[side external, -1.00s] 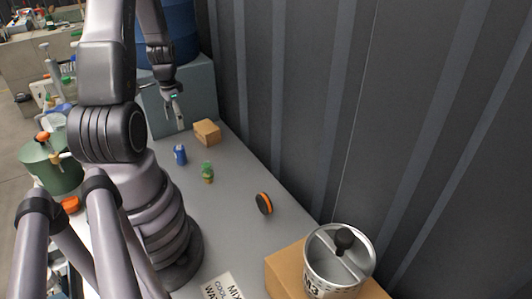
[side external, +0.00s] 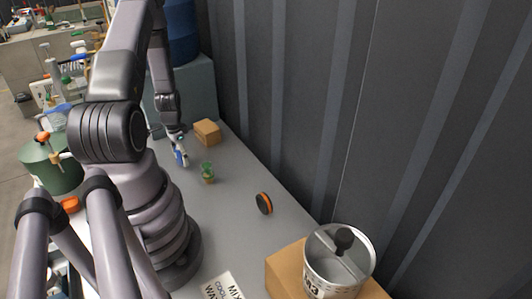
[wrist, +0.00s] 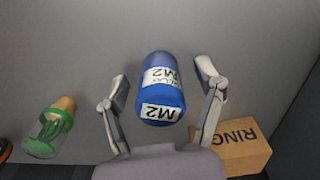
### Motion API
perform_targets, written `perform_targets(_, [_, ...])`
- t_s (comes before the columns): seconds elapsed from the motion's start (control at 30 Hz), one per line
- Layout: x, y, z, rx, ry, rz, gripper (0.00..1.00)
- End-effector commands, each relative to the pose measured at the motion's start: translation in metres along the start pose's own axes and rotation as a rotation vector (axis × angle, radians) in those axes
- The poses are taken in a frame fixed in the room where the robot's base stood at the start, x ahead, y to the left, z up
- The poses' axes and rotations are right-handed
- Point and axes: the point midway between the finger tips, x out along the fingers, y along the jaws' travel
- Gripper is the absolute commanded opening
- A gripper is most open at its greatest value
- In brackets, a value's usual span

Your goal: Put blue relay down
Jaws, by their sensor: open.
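The blue relay (wrist: 161,88) is a blue cylinder with white labels reading M2. In the wrist view it lies between the two fingers of my gripper (wrist: 163,92), which are spread apart with a gap showing on both sides. In the side view my gripper (side external: 179,150) is low over the grey table, at the blue relay (side external: 181,158), and partly hides it. Whether the relay rests on the table is hard to tell, but it appears to stand there.
A green-and-tan item (side external: 207,172) stands close to the right of the relay. A cardboard box (side external: 207,132) sits behind it, marked RING in the wrist view (wrist: 232,148). An orange-and-black disc (side external: 264,203) lies further right. The table (side external: 228,215) between is clear.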

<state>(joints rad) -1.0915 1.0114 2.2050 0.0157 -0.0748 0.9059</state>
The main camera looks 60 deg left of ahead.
Motion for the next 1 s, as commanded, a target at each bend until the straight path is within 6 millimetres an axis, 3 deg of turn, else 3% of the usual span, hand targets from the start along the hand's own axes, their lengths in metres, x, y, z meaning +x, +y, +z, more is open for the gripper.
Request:
perform_targets(0.23, [0.0027,-0.0001,-0.0002,0.000,0.001,0.000,0.68])
perform_targets(0.77, [0.0024,0.0000,-0.0001,0.000,0.000,0.000,0.00])
perform_targets(1.0, [0.0017,-0.0001,-0.0002,0.000,0.000,0.000,0.00])
